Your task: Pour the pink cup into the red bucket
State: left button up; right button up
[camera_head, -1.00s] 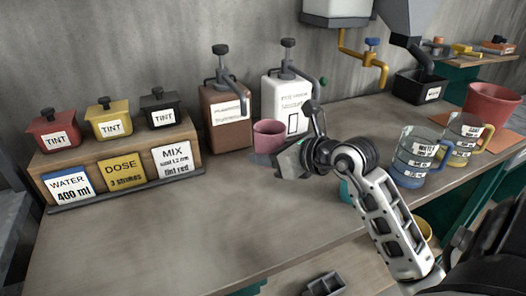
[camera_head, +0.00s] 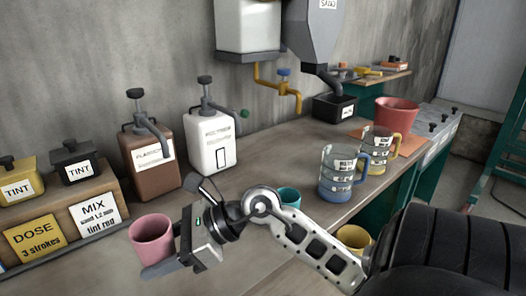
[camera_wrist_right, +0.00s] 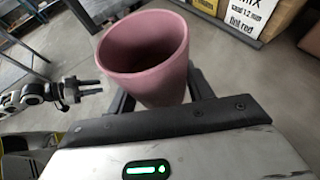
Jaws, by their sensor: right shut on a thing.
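The pink cup (camera_head: 152,240) is held upright by my right gripper (camera_head: 170,262), which is shut on it, over the front of the table. It also shows large in the right wrist view (camera_wrist_right: 150,60), mouth facing up; what is in it cannot be seen. The red bucket (camera_head: 396,115) stands at the back right of the table on an orange mat, well to the right of the cup. My left gripper (camera_wrist_right: 85,88) shows small at the left of the right wrist view, its fingers apart and nothing between them.
Clear jugs with a blue (camera_head: 340,187) and a yellow handle (camera_head: 380,150) stand between cup and bucket. A teal cup (camera_head: 288,197) is partly behind my right arm. Brown (camera_head: 150,160) and white pump containers (camera_head: 212,140) stand by the wall. A black tray (camera_head: 335,108) sits under the hopper.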

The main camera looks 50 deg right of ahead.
aim_at(397, 114)
jog(key=k, duration=0.95)
jog(key=u, duration=1)
jog(key=i, duration=1)
jog(key=z, duration=3.65)
jog(key=i, duration=0.5)
